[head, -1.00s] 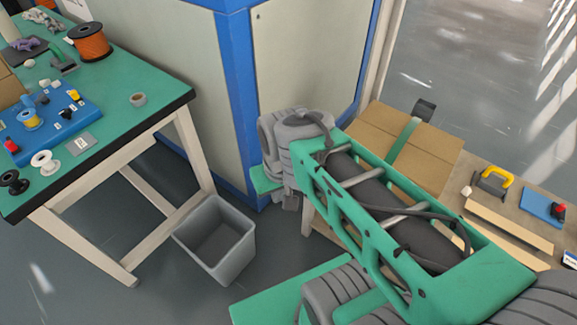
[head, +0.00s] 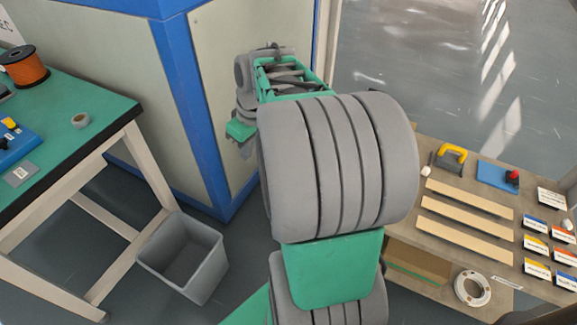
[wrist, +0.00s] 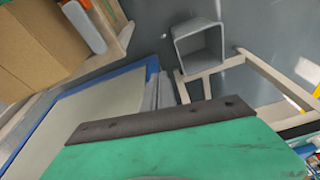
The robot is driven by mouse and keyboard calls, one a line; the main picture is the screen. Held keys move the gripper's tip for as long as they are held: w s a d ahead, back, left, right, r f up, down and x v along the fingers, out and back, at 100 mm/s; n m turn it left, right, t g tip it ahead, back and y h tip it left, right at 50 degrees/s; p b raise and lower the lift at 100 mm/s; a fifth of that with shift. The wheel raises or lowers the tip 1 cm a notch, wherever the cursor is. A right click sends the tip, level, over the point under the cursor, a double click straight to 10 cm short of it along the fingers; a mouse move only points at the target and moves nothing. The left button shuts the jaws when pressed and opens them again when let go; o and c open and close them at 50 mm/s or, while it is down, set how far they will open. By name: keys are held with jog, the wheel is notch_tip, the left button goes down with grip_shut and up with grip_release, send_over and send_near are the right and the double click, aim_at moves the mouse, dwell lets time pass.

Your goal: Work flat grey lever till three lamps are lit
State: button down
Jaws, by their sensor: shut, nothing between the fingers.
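I cannot make out a flat grey lever or any lamps in either view. A blue board (head: 15,148) with a yellow knob is cut off at the left edge of the head view, on the green-topped bench (head: 90,92). A flat grey plate (head: 20,173) with a small label lies beside it. My gripper (head: 245,148) hangs at the far end of my arm, in front of the pale cabinet and well right of the bench. It is small there, shut and empty, touching nothing that I can see. In the wrist view, a green part with a dark bolted strip fills the bottom.
A grey bin (head: 183,258) stands on the floor by the bench leg. A blue-edged cabinet (head: 215,90) rises behind my gripper. At right, a wooden table (head: 400,230) holds pale strips, a yellow handle, a blue plate (head: 495,174) with a red knob, and several labelled cards.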

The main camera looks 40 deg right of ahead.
jog(key=d+f+n, duration=0.1)
jog(key=d+f, duration=0.1)
jog(key=d, duration=0.6)
jog(key=s+d+f+b, duration=0.1)
jog(key=d, duration=0.7)
jog(key=shift+s+d+f+n+t, duration=0.3)
jog(key=shift+d+f+n+t, duration=0.1)
jog(key=b+x, duration=0.1)
jog(key=x, duration=0.3)
jog(key=b+x, duration=0.1)
jog(key=x, duration=0.3)
jog(key=s+b+x, duration=0.1)
jog(key=x, duration=0.4)
jog(key=shift+f+b, duration=0.1)
jog(key=shift+b, duration=0.3)
jog(key=shift+w+f, duration=0.1)
jog(key=shift+f, duration=0.4)
